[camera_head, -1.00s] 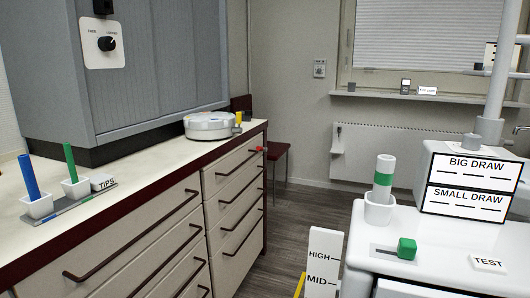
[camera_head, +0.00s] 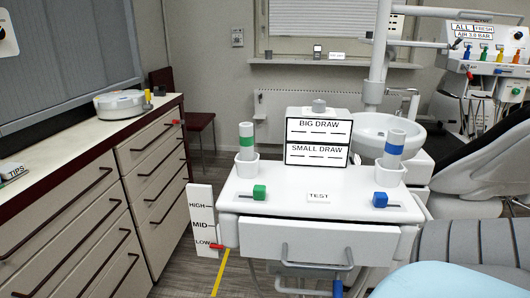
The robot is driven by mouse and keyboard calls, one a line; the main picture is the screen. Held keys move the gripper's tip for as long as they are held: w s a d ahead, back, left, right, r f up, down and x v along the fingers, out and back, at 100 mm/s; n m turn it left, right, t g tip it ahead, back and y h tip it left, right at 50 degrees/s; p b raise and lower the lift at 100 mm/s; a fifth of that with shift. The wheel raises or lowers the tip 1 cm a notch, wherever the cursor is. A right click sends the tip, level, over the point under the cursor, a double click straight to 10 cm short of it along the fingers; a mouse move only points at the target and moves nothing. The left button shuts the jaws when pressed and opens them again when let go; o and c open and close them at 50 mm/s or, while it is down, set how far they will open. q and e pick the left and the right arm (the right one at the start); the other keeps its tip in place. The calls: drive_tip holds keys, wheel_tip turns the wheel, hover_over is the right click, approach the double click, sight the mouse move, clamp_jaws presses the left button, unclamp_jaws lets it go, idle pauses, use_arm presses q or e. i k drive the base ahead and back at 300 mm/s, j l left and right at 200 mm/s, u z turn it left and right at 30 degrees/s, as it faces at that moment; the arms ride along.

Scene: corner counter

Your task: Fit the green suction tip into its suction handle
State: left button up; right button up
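A suction handle with a green band (camera_head: 247,138) stands upright in a white cup (camera_head: 247,168) at the left of the white dental unit. A second handle with a blue band (camera_head: 395,145) stands in another cup at the right of the unit. The green tip is out of the view now; only the "TIPS" label (camera_head: 14,172) of its holder shows at the left edge. Neither of my grippers is in view.
A green slider knob (camera_head: 259,192) and a blue one (camera_head: 381,199) sit on the unit top. A sign box (camera_head: 317,141) stands behind them. The drawer counter (camera_head: 75,155) is at left; a dental chair (camera_head: 470,245) is at right. Floor between is clear.

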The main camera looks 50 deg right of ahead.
sight(246, 128)
drive_tip(key=k+z, duration=0.2)
drive_tip(key=z, duration=1.05)
